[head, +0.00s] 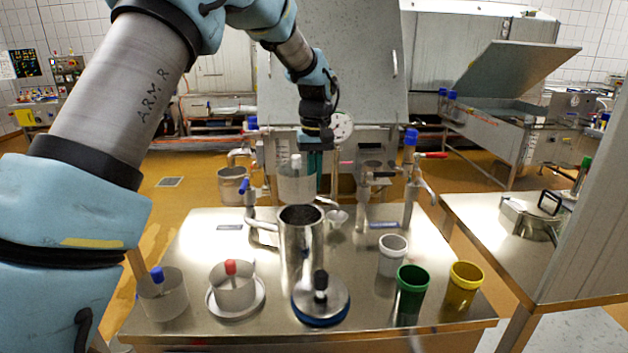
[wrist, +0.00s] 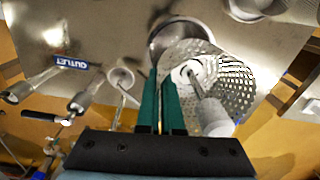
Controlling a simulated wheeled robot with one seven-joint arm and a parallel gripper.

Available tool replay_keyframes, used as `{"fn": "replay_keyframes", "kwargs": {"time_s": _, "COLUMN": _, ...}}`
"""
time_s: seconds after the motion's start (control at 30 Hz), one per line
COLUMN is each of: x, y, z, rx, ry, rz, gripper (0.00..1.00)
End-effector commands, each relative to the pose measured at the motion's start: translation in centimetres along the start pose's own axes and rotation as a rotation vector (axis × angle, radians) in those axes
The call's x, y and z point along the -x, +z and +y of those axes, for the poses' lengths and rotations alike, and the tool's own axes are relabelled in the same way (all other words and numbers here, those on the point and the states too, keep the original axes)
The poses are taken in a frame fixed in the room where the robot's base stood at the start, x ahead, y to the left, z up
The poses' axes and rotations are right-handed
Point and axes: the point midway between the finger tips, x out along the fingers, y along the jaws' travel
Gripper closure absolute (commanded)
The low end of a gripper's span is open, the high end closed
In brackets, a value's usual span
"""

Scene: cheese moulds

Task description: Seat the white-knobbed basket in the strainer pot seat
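The white-knobbed basket (head: 297,186) is a perforated metal cup with a white knob on a central stem. In the head view it hangs in the air above the tall steel strainer pot (head: 301,250), whose open top faces up. In the wrist view the basket (wrist: 240,82) is right of the green fingers and its knob (wrist: 216,122) points toward the camera. My gripper (wrist: 163,80) has its fingers close together at the basket's left wall, apparently pinching it. The pot's dark mouth (wrist: 172,38) shows partly behind the basket. In the head view my gripper (head: 316,172) is behind the basket.
A blue-knobbed basket (head: 163,302), a red-knobbed basket (head: 232,292) on a dish, and a black-knobbed lid (head: 320,305) stand along the front. White (head: 392,262), green (head: 411,300) and yellow (head: 464,295) cups stand right. Valve pipes (head: 408,175) rise behind the pot.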

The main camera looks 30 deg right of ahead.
Motion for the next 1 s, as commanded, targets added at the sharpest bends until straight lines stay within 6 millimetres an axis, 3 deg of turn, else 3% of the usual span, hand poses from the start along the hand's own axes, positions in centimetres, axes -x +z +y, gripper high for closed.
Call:
{"fn": "replay_keyframes", "kwargs": {"time_s": 0.6, "x": 0.2, "y": 0.2, "z": 0.1, "rx": -0.002, "ry": 0.001, "rz": 0.001, "gripper": 1.00}}
{"fn": "replay_keyframes", "kwargs": {"time_s": 1.0, "x": -3.0, "y": 0.2, "z": 0.2, "rx": -0.002, "ry": 0.001, "rz": 0.000, "gripper": 1.00}}
